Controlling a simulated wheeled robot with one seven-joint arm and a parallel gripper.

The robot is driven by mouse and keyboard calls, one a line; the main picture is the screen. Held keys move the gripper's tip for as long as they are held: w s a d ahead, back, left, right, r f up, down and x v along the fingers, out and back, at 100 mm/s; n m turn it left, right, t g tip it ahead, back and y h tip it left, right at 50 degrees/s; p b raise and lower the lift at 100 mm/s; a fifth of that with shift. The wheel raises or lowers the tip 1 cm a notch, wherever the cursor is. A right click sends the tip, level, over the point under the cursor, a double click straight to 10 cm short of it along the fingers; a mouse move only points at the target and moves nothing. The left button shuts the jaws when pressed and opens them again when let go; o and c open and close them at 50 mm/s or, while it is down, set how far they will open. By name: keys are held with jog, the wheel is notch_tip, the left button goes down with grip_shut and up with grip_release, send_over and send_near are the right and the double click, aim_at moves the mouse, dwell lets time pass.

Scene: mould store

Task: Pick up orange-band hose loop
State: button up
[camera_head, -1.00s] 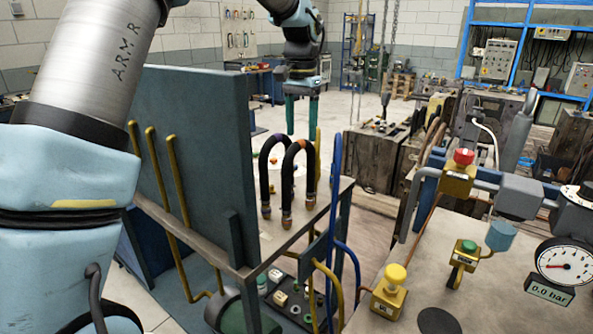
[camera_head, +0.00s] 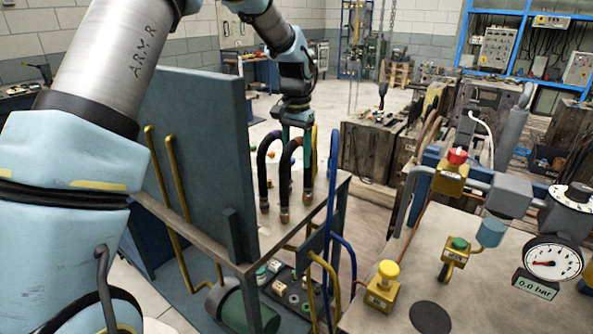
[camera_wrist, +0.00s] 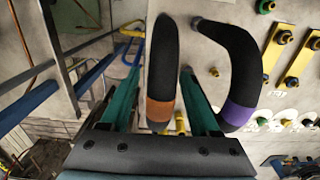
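The orange-band hose loop (camera_head: 284,182) is a black upright arch on the bench, the front one of two. In the wrist view its black tube (camera_wrist: 161,62) with the orange band lies between my gripper's two teal fingers. My gripper (camera_head: 297,136) points down at the top of the loops, partly hidden behind them in the head view. In the wrist view the fingers of my gripper (camera_wrist: 160,75) are apart, with small gaps seen beside the tube. The purple-band hose loop (camera_head: 262,178) stands just behind; in the wrist view its tube (camera_wrist: 243,65) is right of the right finger.
A tall dark blue-grey panel (camera_head: 195,150) stands left of the loops. Blue and yellow pipes (camera_head: 331,190) rise close on the right. A tray (camera_head: 303,290) of small parts lies below. A valve bench with a gauge (camera_head: 552,258) is at the right.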

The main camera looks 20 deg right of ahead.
grip_shut()
jog(key=shift+r, duration=0.1)
dwell(0.6)
notch_tip(320, 180, up, 10)
jog(key=b, duration=0.3)
dwell(0.3)
